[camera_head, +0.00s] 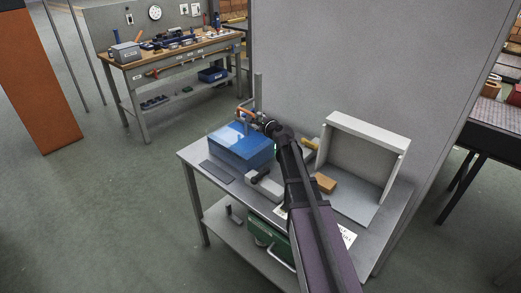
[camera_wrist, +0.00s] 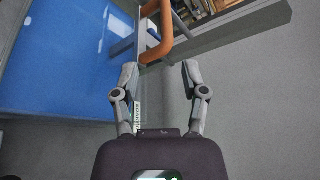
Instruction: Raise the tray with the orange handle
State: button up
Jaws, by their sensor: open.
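The orange handle (camera_head: 246,112) shows at the top rear of the blue box-like body (camera_head: 238,150) on the grey bench. In the wrist view the same handle (camera_wrist: 164,32) is a bent orange bar on grey metal parts, beside the broad blue surface (camera_wrist: 62,55). My gripper (camera_wrist: 158,68) is open and empty. Its fingertips stand left and right of the handle's lower end, just short of it, with no contact visible. In the head view my gripper (camera_head: 260,119) is close to the handle at its right. The tray itself cannot be clearly told from the blue body.
A white open-fronted box (camera_head: 365,155) and a tan block (camera_head: 325,183) sit on the bench to the right. A grey panel (camera_head: 350,60) rises behind. A dark flat plate (camera_head: 217,171) lies at front left. A green case (camera_head: 268,238) is on the lower shelf.

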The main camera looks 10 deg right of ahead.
jog(key=s+a+n+g+p, duration=0.1)
jog(key=n, duration=0.1)
jog(key=s+a+n+g+p, duration=0.1)
jog(key=s+n, duration=0.1)
jog(key=n, duration=0.1)
jog(key=s+a+n+g+y+p, duration=0.1)
jog(key=s+n+p, duration=0.1)
jog(key=shift+s+a+n, duration=0.15)
jog(key=shift+a+n, duration=0.1)
jog(key=shift+n, duration=0.15)
jog(key=s+n+g+h+p, duration=0.4)
jog(key=s+n+g+p, duration=0.5)
jog(key=n, duration=0.7)
jog(key=shift+s+d+f+n+g+h, duration=0.3)
jog(key=shift+s+f+g+h, duration=0.1)
jog(key=shift+s, duration=1.5)
